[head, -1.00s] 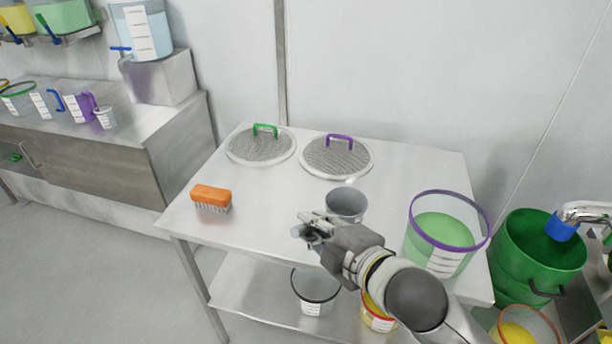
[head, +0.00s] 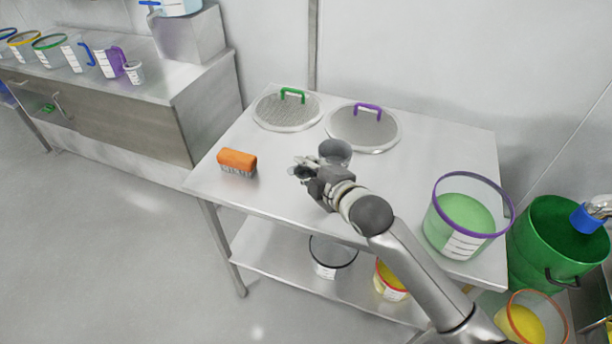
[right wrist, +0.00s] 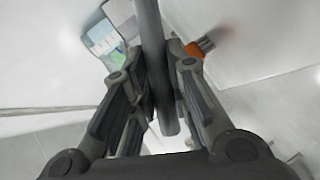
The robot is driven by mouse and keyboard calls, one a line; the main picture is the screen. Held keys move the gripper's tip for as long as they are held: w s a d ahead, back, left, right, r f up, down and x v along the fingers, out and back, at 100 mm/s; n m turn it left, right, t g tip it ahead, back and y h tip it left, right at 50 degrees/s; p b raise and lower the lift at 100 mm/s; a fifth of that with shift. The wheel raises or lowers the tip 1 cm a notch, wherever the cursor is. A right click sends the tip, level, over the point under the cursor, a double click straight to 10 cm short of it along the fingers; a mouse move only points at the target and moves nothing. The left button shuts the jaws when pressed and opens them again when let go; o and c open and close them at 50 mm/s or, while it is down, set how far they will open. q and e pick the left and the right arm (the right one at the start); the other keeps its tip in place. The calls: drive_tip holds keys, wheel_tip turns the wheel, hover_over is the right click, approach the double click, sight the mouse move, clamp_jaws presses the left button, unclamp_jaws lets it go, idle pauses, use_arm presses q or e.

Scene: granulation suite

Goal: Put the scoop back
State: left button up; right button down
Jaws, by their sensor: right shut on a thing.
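The scoop shows in the head view as a grey round bowl (head: 335,152) just beyond my right gripper (head: 302,170), over the steel table. In the right wrist view its grey bar-shaped handle (right wrist: 153,60) runs between the two fingers of my right gripper (right wrist: 158,110), which are shut on it. The handle's upper part leaves the wrist picture, and the bowl is not seen there. The gripper hides part of the bowl in the head view. How far the scoop is above the table I cannot tell. My left gripper is not in view.
The steel table (head: 290,195) holds an orange brush (head: 237,160), two round mesh sieves with green (head: 288,112) and purple (head: 350,135) handles, and a purple-rimmed bucket (head: 463,218). A green bin (head: 545,235) stands at right. The table's front left is clear.

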drive_tip(key=shift+w+a+f, duration=0.3)
drive_tip(key=shift+w+f, duration=0.4)
drive_tip(key=shift+f, duration=0.15)
drive_tip(key=shift+f+p, duration=0.35)
drive_tip(key=shift+f, duration=1.25)
drive_tip(key=c, duration=1.4)
unclamp_jaws()
